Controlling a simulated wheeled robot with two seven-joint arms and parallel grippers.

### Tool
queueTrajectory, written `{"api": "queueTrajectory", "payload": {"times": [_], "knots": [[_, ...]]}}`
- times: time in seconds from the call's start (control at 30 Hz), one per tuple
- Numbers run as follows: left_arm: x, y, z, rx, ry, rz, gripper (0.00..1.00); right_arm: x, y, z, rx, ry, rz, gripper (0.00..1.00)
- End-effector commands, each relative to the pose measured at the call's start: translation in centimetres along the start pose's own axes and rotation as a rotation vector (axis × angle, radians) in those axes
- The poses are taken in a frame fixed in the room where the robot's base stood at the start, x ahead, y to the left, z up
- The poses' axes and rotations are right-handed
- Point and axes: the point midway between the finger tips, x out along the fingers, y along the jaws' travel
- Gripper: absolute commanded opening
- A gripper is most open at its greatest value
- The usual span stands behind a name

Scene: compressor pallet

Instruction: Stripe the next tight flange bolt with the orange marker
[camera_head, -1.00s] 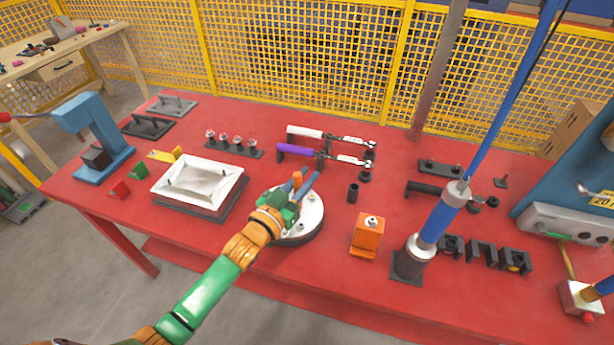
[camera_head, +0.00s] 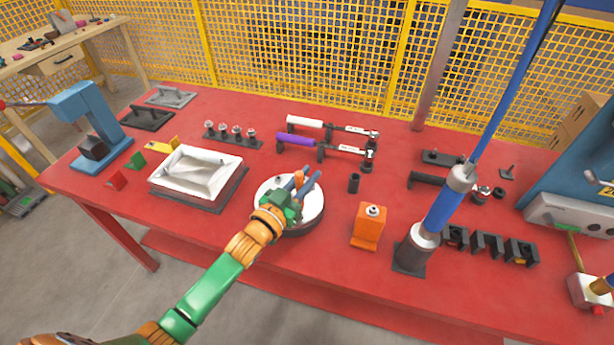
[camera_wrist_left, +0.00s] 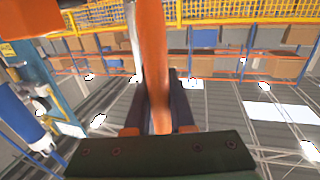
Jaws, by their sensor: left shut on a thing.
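My left gripper (camera_head: 307,186) is shut on the orange marker (camera_head: 298,177). The marker also shows in the left wrist view (camera_wrist_left: 154,65), upright between the two dark fingers. A small bolt head (camera_head: 279,182) shows on the cover's far left. The hand and fingers hide much of the cover's right side and any bolts there. I cannot tell whether the marker tip touches a bolt. My right gripper is not in view.
A white tray (camera_head: 181,187) stands left of the cover, an orange block (camera_head: 368,228) to its right. Two wrenches with white (camera_head: 304,123) and purple (camera_head: 293,139) grips lie behind. A blue cylindrical tool (camera_head: 443,207) stands at right.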

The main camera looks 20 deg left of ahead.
Motion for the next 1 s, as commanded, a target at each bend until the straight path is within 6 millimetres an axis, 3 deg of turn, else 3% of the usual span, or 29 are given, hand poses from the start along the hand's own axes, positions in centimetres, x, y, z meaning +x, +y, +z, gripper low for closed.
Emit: {"api": "queueTrajectory", "payload": {"times": [0.53,1.0], "knots": [[0.0,0.0,1.1,0.000,0.000,0.000,0.00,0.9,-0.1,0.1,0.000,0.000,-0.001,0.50],[0.0,0.0,0.7,0.000,0.000,0.000,0.00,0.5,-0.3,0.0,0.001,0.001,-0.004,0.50]]}}
